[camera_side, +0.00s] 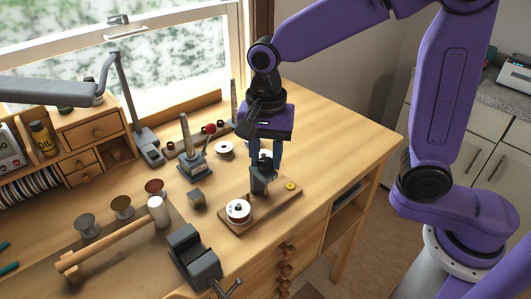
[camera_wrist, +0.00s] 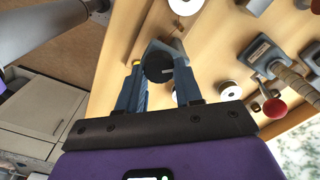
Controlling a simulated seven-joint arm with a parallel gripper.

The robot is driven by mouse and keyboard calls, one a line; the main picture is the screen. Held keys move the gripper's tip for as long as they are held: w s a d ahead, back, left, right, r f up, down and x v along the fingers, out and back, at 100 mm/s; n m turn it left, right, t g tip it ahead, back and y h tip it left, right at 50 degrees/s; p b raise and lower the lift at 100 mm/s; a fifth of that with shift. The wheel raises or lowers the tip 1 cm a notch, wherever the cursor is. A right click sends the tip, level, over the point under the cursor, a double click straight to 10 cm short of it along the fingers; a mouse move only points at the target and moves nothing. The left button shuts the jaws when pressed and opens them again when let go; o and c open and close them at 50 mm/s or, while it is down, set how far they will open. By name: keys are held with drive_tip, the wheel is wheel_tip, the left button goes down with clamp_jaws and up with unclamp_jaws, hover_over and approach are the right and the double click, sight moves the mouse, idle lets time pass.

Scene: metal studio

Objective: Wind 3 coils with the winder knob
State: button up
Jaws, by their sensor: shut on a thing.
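The winder is a wooden base board (camera_side: 277,204) near the table's front right edge. It carries a white-rimmed spool (camera_side: 238,210), a grey upright block (camera_side: 258,184) and a small yellow button (camera_side: 290,187). My gripper (camera_side: 266,162) points down over the grey block. In the wrist view my gripper (camera_wrist: 158,72) has its two blue fingers on either side of the round dark winder knob (camera_wrist: 158,67), shut on it. The fingers partly hide the knob in the side view. The white spool (camera_wrist: 185,4) is cut by the top edge of the wrist view. Wound coils cannot be counted.
A grey vise (camera_side: 192,255) stands at the front edge, with a wooden mallet (camera_side: 115,238) left of it. A small grey cube (camera_side: 196,199), a tool with a red ball (camera_side: 193,163) and a white spool (camera_side: 224,149) stand behind the winder. The table's right end is clear.

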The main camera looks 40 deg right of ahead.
drive_tip(key=m, duration=0.5)
drive_tip(key=shift+m, duration=0.3)
drive_tip(key=m, duration=0.4)
drive_tip(key=shift+s, duration=0.15)
drive_tip(key=m, duration=0.5)
drive_tip(key=shift+r+m, duration=0.1)
drive_tip(key=shift+m, duration=0.3)
drive_tip(key=shift+s+m, duration=0.1)
drive_tip(key=shift+m, duration=2.4)
drive_tip(key=o, duration=1)
drive_tip(key=shift+o, duration=0.2)
